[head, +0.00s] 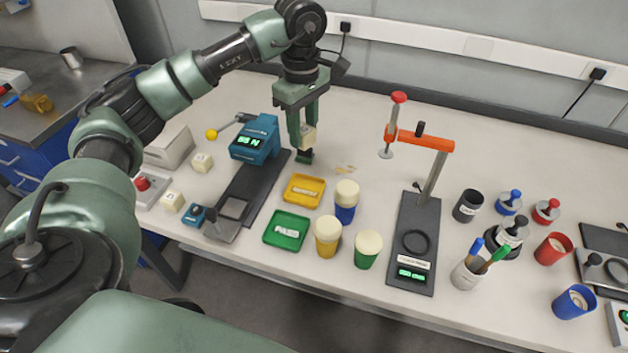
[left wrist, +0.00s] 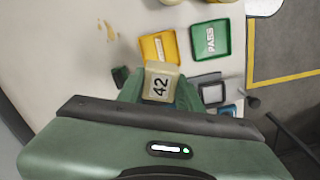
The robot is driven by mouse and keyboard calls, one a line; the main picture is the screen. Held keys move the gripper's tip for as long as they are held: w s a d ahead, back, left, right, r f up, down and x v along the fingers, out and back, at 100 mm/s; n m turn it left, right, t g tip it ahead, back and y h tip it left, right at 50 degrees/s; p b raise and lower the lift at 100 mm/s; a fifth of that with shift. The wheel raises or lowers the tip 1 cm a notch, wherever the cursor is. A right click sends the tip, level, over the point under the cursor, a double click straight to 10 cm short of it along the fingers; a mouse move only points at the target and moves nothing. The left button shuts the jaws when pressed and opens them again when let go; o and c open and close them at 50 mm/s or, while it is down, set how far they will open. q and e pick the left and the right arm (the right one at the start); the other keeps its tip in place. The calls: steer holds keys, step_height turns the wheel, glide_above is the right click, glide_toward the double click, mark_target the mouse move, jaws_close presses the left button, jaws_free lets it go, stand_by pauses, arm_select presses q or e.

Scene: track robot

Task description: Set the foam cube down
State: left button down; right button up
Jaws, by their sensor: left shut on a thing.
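The foam cube (head: 308,137) is pale cream and is gripped between the fingers of my left gripper (head: 303,130) at the back of the bench. In the left wrist view the cube (left wrist: 160,86) shows a black "42" on its face, with green fingers on both sides. The cube appears to be above the bench; the exact gap is hard to tell. A yellow tray (head: 290,199) and a green tray (head: 270,237) marked PASS lie in front of it. In the left wrist view, the yellow tray (left wrist: 145,50) and green tray (left wrist: 223,51) lie beyond the cube. My right gripper is not in view.
A small dark green thing (left wrist: 120,74) lies close by the cube. A teal force gauge (head: 255,139) on a dark base stands to the left. Two more pale cubes (head: 202,162) (head: 172,201) sit farther left. Lidded cups (head: 345,205) and an orange-armed stand (head: 433,180) are to the right.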

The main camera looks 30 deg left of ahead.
arm_select(q)
step_height(320, 180, down, 5)
steer(key=p, duration=0.2)
glide_above(305, 192)
step_height(305, 192, down, 7)
steer(key=shift+f, duration=0.15)
step_height(305, 192, down, 3)
steer(key=shift+f+p, duration=0.15)
steer(key=shift+p, duration=0.2)
steer(key=shift+f, duration=0.6)
steer(key=c, duration=1.4)
jaws_free()
steer(key=shift+o, duration=0.8)
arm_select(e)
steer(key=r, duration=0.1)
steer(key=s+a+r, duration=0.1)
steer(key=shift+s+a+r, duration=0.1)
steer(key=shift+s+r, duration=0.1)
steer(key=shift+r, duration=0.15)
